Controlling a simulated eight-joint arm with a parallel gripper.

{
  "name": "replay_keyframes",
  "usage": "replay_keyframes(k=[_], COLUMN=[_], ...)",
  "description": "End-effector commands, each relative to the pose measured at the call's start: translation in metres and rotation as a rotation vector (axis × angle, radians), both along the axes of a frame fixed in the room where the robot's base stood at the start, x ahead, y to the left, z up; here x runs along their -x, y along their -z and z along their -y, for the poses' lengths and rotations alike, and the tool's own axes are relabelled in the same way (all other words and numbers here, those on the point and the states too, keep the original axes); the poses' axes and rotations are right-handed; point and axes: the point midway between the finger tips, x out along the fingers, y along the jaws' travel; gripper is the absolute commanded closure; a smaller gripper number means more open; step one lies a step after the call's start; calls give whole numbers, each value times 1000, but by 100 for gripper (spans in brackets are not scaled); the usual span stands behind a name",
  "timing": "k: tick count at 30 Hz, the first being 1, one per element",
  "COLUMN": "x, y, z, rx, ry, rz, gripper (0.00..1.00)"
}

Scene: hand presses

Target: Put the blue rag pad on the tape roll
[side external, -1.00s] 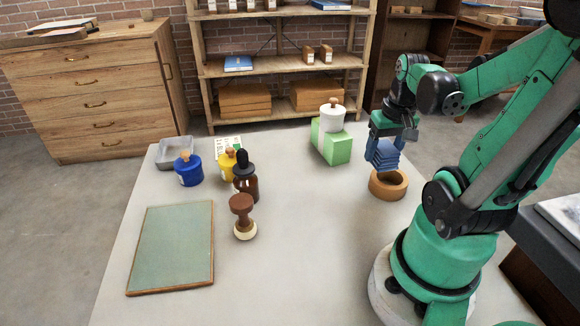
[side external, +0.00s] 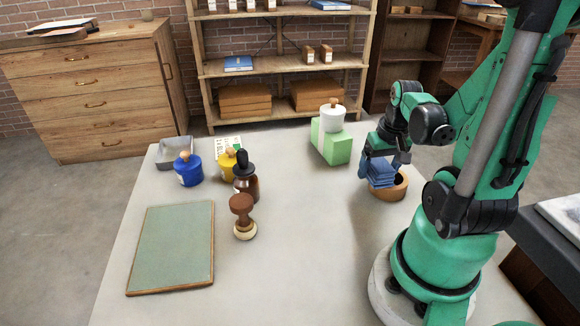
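The blue rag pad (side external: 381,173) is a layered, folded stack at the right of the table. The tan tape roll (side external: 390,192) stands on the table with its dark opening partly showing to the right of the pad. My gripper (side external: 380,168) points down and is shut on the pad, with the pad between its fingers. The pad covers the left and middle part of the roll's top in this view. I cannot tell whether the pad touches the roll or hangs just above it.
A green block (side external: 331,142) with a white knobbed pot (side external: 332,119) stands left of my gripper. A blue pot (side external: 188,170), yellow pot (side external: 227,166), brown bottle (side external: 247,184) and wooden stamp (side external: 243,215) stand farther left. A framed green board (side external: 173,250) lies front left. The table's front middle is clear.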

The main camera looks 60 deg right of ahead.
Motion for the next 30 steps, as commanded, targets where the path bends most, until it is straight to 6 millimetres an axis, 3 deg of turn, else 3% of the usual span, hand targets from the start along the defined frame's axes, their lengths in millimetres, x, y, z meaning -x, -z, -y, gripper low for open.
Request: replay_keyframes(k=[14, 30], x=[0, 7], y=[-5, -64], z=[0, -7], rx=[0, 0], ry=[0, 0], rz=[0, 0], gripper=[9, 9])
